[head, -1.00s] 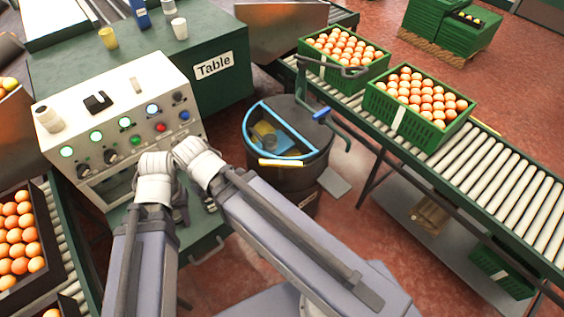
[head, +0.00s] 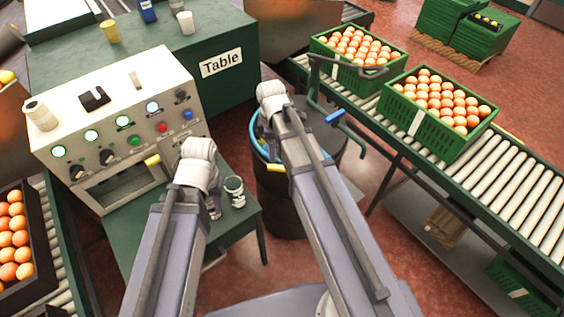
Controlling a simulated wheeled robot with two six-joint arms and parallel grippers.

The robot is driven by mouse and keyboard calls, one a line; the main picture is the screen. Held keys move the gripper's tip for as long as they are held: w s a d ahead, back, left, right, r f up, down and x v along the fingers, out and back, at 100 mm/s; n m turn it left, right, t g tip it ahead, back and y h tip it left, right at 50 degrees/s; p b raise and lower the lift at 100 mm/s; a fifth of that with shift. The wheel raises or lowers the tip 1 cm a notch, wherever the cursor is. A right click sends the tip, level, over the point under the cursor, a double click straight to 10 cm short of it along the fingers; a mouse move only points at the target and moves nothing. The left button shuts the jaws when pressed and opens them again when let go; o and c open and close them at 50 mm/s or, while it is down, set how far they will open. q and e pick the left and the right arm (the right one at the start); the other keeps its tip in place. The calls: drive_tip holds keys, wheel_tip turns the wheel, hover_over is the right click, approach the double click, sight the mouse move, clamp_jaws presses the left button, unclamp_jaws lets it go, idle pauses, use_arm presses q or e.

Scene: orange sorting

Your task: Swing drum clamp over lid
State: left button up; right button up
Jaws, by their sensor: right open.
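The clamp, a bent grey-green bar with a blue grip (head: 335,117), stands at the drum's right rear, with one arm reaching right over the crates' side. My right gripper (head: 266,122) is above the drum's left rear, open, mostly hidden behind its wrist, and apart from the blue grip. My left gripper (head: 213,206) is low beside a small cup (head: 235,190); its fingers are unclear.
A control panel (head: 120,110) stands at left in front of the green table (head: 200,50). Green crates of oranges (head: 418,118) sit on the roller conveyor (head: 490,165) at right, close behind the clamp. Another orange crate (head: 40,240) is at far left.

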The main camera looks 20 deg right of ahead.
sight(274, 166)
drive_tip(key=shift+f+b, duration=3.95)
drive_tip(key=shift+c, duration=0.2)
clamp_jaws()
drive_tip(key=shift+r, duration=0.1)
